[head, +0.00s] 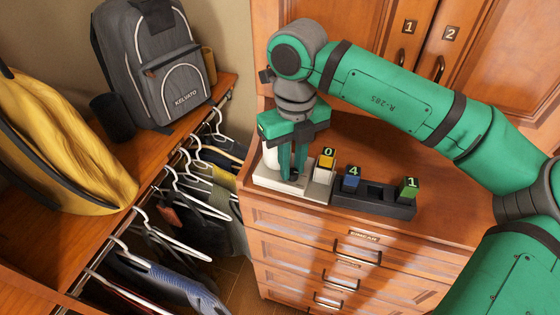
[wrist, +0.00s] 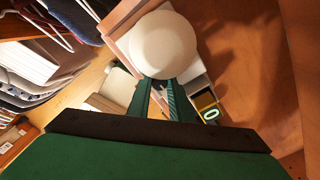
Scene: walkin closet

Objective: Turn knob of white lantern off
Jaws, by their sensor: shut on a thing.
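The white lantern stands on the wooden dresser top; its pale base (head: 268,178) and part of its white body (head: 270,155) show beside my fingers in the head view. In the wrist view its round white top (wrist: 163,45) lies just beyond my fingertips. My gripper (head: 292,172) points down at the lantern, its green fingers close together. In the wrist view the fingertips (wrist: 161,88) meet at the lantern's near side, shut on a small part there, which I take to be the knob. The fingers mostly hide it, so its setting cannot be read.
Right of the lantern are a yellow block marked 0 (head: 326,159), a blue block marked 4 (head: 352,178) and a green block marked 1 (head: 408,188) by a dark tray (head: 374,198). Hangers (head: 180,195) and a grey backpack (head: 160,65) are left. The dresser top behind is clear.

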